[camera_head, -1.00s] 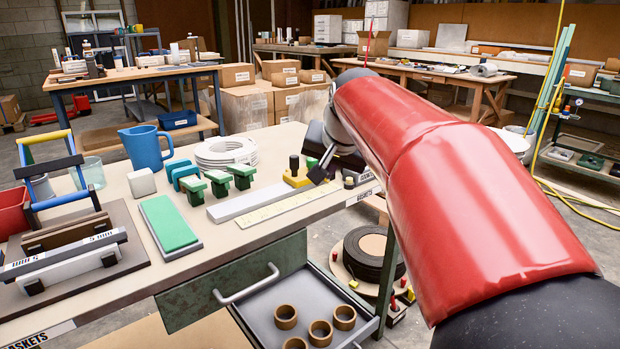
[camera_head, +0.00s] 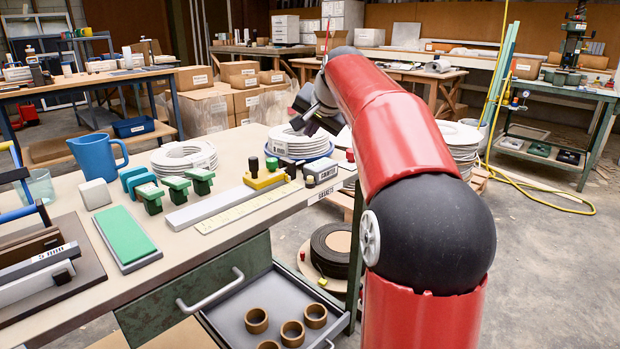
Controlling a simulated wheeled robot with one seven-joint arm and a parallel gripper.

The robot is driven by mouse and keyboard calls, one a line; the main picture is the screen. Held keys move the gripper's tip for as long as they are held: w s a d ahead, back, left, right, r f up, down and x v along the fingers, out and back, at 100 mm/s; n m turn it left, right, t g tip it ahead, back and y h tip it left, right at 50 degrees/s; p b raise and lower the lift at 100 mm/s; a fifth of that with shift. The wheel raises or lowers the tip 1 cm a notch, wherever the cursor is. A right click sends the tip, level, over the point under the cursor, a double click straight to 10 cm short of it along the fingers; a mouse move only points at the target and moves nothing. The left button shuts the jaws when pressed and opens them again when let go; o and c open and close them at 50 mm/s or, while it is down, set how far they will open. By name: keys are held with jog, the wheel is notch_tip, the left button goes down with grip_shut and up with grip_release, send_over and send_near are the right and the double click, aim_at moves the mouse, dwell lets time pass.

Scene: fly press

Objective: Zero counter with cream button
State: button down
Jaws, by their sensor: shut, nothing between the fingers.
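A small grey box with a lettered front, apparently the counter (camera_head: 321,171), stands near the right end of the bench top. Its lettering is too small to read surely, and I cannot make out a cream button on it. My gripper (camera_head: 300,124) is shut and empty. It is raised above and apart from the bench, in front of a white coil in the picture and above the counter. The fingertips are small and dark in this view.
Left of the counter are a yellow block with a black knob (camera_head: 264,179), a grey bar (camera_head: 205,207), a yellow rule (camera_head: 240,210) and green-topped blocks (camera_head: 175,190). White coils (camera_head: 300,141) stand behind. An open drawer (camera_head: 235,325) juts out below the bench.

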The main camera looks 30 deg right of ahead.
aim_at(310, 180)
notch_tip(310, 180, down, 9)
jog(key=b, duration=0.6)
jog(key=shift+r+b, duration=0.2)
jog(key=shift+b, duration=0.15)
jog(key=shift+f, duration=0.1)
dwell(1.4)
jog(key=shift+f, duration=0.3)
